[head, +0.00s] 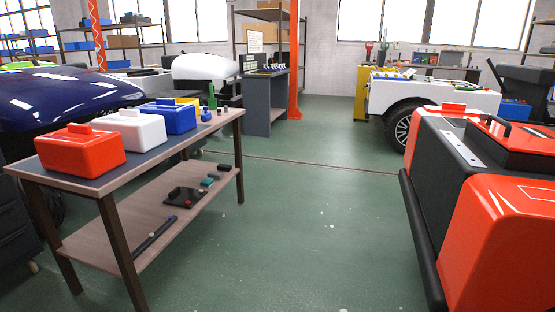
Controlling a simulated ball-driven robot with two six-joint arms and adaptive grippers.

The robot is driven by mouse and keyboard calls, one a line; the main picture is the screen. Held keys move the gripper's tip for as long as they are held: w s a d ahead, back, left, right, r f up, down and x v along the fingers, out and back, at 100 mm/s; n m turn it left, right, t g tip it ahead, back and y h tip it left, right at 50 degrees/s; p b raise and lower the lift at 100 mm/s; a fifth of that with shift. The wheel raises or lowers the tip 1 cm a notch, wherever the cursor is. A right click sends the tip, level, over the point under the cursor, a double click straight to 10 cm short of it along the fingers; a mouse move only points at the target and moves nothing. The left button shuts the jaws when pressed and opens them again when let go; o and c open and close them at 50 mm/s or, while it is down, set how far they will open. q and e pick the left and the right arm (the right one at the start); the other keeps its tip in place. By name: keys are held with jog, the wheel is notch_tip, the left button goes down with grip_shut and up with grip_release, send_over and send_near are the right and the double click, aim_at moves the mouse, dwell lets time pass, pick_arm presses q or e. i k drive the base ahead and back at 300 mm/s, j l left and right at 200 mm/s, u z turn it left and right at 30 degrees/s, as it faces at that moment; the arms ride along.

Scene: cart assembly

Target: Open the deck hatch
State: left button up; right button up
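An orange and black cart (436,187) stands at the right edge, partly cut off by the frame. On its top is a red-orange panel (525,147) with a dark edge, which looks like the deck hatch. It appears to lie down on the deck; I cannot tell for sure whether it is fully shut. Neither of my grippers is in view.
A two-level workbench (193,147) on the left carries red (80,152), white (136,131) and blue (168,118) boxes. A white vehicle (430,97) stands behind the cart. The green floor (310,220) between bench and cart is clear.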

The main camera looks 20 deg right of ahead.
aim_at(523, 138)
jog(key=i+l+z, duration=0.2)
jog(key=z, duration=0.2)
jog(key=i+z, duration=0.85)
jog(key=k+j, duration=0.05)
